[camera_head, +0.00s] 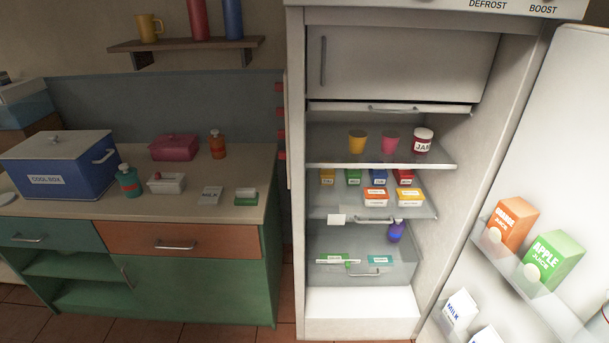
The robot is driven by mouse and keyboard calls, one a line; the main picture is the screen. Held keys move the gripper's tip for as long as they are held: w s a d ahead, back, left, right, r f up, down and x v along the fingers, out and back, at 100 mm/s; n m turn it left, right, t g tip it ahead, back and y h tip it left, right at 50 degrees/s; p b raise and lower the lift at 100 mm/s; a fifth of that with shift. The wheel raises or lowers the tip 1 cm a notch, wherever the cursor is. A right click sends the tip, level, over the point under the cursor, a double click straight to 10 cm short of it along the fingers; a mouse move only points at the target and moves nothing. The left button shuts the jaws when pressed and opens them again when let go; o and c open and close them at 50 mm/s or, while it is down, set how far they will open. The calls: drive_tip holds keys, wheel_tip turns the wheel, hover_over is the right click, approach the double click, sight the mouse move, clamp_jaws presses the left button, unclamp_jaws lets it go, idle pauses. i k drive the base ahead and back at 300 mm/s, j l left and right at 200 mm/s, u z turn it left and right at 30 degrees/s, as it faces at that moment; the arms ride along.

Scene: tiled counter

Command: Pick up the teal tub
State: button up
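A small teal tub (380,260) with a pale label lies low in the open fridge (362,300), in or behind the clear drawer (368,272) at the bottom. It is small in view, and I cannot tell whether the drawer front covers it. A green tub (331,260) lies to its left at the same level. A purple bottle (395,232) stands behind and to its right. My gripper is not in view.
Tubs and boxes crowd the middle fridge shelf (350,213); two cups and a jam jar (423,141) stand above. The open door (540,150) on the right holds juice cartons (514,222). The counter (110,212) at left holds a blue cool box (60,165) and a teal bottle (129,182).

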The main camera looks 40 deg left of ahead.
sight(131, 187)
drive_tip(key=u, duration=2.35)
drive_tip(key=i+z, duration=0.15)
drive_tip(key=i, duration=0.4)
drive_tip(key=i+j+z, duration=0.15)
drive_tip(key=i, duration=0.35)
drive_tip(key=i+j+z, duration=0.1)
drive_tip(key=i, duration=0.45)
drive_tip(key=i+j+z, duration=0.15)
drive_tip(key=i+j, duration=0.2)
drive_tip(key=i, duration=0.15)
